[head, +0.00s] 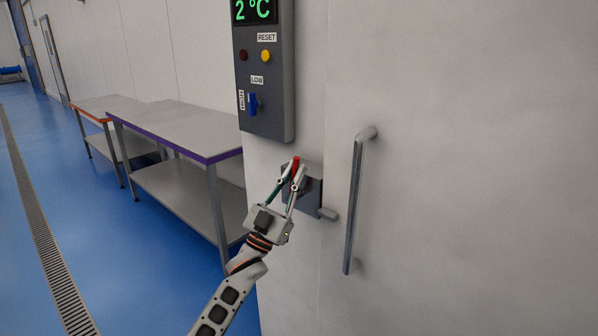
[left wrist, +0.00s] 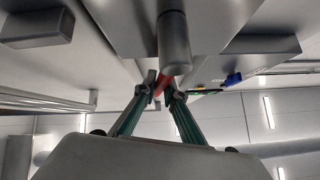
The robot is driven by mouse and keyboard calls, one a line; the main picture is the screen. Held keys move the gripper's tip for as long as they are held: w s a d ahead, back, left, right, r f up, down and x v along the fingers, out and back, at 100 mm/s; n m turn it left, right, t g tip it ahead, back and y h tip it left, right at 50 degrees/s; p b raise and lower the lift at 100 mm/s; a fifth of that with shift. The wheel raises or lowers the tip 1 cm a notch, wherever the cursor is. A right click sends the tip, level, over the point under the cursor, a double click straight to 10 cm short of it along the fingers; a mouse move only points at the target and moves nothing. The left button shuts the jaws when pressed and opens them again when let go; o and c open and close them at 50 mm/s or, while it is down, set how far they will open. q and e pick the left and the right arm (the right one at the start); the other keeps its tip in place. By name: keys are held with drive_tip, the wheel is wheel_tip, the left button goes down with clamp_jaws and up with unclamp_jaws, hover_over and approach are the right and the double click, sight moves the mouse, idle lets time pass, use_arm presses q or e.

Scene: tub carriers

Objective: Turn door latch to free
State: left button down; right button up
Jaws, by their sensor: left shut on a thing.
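The door latch is a grey box (head: 314,192) on the wall left of the door seam. Its red lever (head: 296,162) points up, and a grey bolt piece (head: 328,214) sticks out to the right at the door's edge. My left gripper (head: 292,180) is at the front of the box, shut on the red lever. In the left wrist view the lever (left wrist: 160,84) shows red between the fingertips (left wrist: 162,92), under a grey rounded cylinder (left wrist: 174,42). The fingers hide part of the lever. My right gripper is not in view.
The pale door (head: 450,180) has a long vertical handle (head: 354,205) right of the latch. A control panel (head: 265,85) with a blue switch (head: 253,103) hangs above left. Steel tables with purple (head: 213,160) and orange edges (head: 95,118) stand left; blue floor is clear before them.

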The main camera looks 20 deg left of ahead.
use_arm(q)
drive_tip(key=shift+w+a+r+n+t+y+p, duration=0.1)
drive_tip(key=shift+a+n+t+y+p, duration=0.1)
drive_tip(key=shift+n+y, duration=0.55)
drive_tip(key=shift+w+a+f+n+t+y+p, duration=0.1)
drive_tip(key=shift+a+n+y+p, duration=0.15)
drive_tip(key=shift+n+y, duration=0.5)
drive_tip(key=shift+w+a+r+n+t+y+p, duration=0.1)
drive_tip(key=shift+a+n+y+p, duration=0.1)
drive_tip(key=shift+n+y, duration=0.55)
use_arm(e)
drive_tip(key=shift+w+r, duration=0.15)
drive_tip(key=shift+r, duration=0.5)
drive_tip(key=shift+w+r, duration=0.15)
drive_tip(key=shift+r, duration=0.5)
use_arm(q)
drive_tip(key=shift+n, duration=0.35)
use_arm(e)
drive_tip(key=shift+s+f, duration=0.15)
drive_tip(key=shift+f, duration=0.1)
use_arm(q)
drive_tip(key=c, duration=2.4)
unclamp_jaws()
drive_tip(key=shift+o, duration=0.2)
drive_tip(key=v, duration=1.2)
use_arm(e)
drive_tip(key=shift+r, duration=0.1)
